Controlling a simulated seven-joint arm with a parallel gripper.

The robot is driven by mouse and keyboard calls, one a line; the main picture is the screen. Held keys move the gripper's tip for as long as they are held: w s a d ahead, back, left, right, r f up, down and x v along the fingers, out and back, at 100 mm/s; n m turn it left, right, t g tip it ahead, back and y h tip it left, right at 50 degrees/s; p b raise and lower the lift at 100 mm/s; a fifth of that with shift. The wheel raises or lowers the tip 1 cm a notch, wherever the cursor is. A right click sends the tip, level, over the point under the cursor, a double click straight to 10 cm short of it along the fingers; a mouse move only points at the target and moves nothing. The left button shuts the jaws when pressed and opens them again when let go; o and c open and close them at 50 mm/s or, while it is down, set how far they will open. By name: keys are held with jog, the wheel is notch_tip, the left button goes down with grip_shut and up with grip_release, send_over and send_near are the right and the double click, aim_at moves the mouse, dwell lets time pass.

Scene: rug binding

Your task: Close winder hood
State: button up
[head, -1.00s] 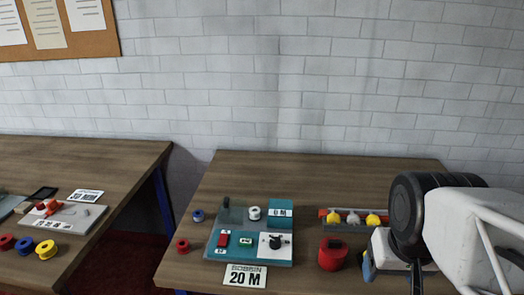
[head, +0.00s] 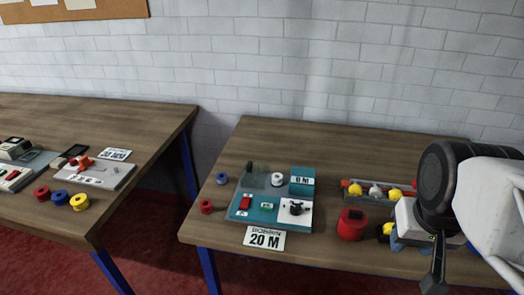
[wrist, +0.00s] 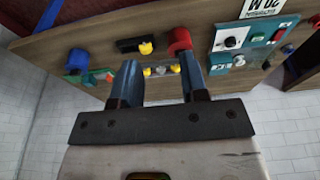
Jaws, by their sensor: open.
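The winder (head: 270,212) is a teal panel on the right table, with a red switch, a small green display, a black knob on a white plate and a "0 M" label. A translucent grey piece, apparently the hood (head: 262,181), is at its back left beside a white spool (head: 277,180); its exact angle is unclear. The winder also shows upside down in the wrist view (wrist: 254,27). My gripper (wrist: 160,75) is open, with nothing between its fingers. In the head view it is right of the winder, apart from it, mostly hidden by my arm.
A "20 M" card (head: 264,239) lies before the winder. A red container (head: 351,224) and a rack (head: 379,193) of yellow and white pieces stand right of it. Blue (head: 222,178) and red (head: 206,206) spools lie left. A left table (head: 130,120) across a gap holds other devices and spools.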

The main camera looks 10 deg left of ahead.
jog(key=shift+w+a+r, duration=0.1)
jog(key=shift+w, duration=0.2)
jog(key=shift+c, duration=1.1)
jog(key=shift+w+a+r+n, duration=0.15)
jog(key=shift+w+r+n, duration=0.1)
jog(key=shift+w, duration=0.25)
jog(key=shift+w+a+r+n, duration=0.15)
jog(key=shift+w+n, duration=0.1)
jog(key=shift+w, duration=0.2)
grip_shut()
jog(key=w+a+r+n+g+h, duration=0.1)
jog(key=w+a+n, duration=0.3)
jog(key=w+a, duration=0.6)
jog(key=w+a+r+n+g+h, duration=0.1)
jog(key=w+a+n, duration=0.45)
jog(key=w, duration=0.85)
jog(key=w+a+f+n, duration=0.2)
jog(key=w+a+f, duration=0.2)
jog(key=a, duration=0.7)
jog(key=w+a+f+n+h, duration=0.1)
jog(key=w+a+f+n, duration=0.2)
jog(key=a, duration=0.8)
jog(key=w+a+f+n+h, duration=0.1)
jog(key=w+a+f+n, duration=0.1)
jog(key=w+a+f, duration=0.4)
jog(key=w+a, duration=0.1)
jog(key=a, duration=0.3)
jog(key=shift+w+a+n+g, duration=0.15)
jog(key=shift+a+n+g, duration=0.15)
jog(key=shift+a+n, duration=0.1)
